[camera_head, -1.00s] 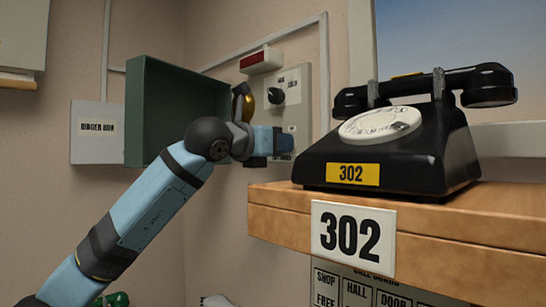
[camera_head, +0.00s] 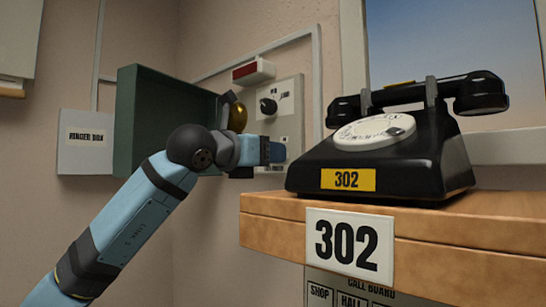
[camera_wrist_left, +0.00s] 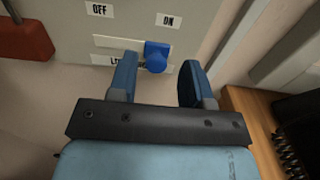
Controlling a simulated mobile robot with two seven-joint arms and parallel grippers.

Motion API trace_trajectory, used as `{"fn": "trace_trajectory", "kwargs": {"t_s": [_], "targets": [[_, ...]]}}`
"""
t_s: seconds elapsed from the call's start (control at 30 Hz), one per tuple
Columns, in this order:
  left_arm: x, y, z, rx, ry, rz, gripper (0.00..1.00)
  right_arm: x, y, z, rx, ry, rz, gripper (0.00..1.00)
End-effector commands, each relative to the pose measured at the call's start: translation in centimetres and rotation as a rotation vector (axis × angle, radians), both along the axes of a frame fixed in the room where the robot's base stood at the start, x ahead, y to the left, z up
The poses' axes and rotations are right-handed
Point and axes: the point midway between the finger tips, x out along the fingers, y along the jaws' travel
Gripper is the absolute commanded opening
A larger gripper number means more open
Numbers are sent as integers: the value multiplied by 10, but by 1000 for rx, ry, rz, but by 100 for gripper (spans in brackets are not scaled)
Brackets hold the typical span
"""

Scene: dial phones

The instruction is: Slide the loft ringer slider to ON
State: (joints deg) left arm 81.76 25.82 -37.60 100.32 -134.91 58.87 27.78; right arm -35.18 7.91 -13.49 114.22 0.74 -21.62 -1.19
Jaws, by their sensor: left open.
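The loft ringer slider is a blue knob (camera_wrist_left: 157,56) on a pale wall panel (camera_wrist_left: 130,28). In the left wrist view the knob is at the right end of its slot, below the ON label (camera_wrist_left: 168,20) and away from the OFF label (camera_wrist_left: 98,10). My left gripper (camera_wrist_left: 158,78) is open, with one finger to each side of the knob; I see no clear contact. In the head view the left gripper (camera_head: 275,153) is in front of the lower part of the panel (camera_head: 290,92) and hides much of the slider. My right gripper is not in view.
A black dial phone (camera_head: 400,165) stands on a wooden shelf (camera_head: 272,212) to the right of the gripper. An open green box door (camera_head: 150,120) and a ringer box (camera_head: 86,155) are to the left. A black rotary knob (camera_head: 268,106) is above the gripper.

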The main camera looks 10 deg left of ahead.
Motion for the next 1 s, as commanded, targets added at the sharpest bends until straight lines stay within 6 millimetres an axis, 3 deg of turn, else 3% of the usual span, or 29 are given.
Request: {"fn": "trace_trajectory", "kwargs": {"t_s": [0.3, 0.5, 0.7, 1.0], "targets": [[-61, 39, -3, 2, -4, 0, 45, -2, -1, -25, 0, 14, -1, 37], [-90, 57, -2, 1, -2, -2, 45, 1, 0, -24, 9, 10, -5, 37], [-102, 64, -1, 1, 0, -3, 45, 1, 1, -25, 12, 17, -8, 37], [-103, 65, 0, 1, 0, -3, 45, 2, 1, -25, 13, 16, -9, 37]]}}
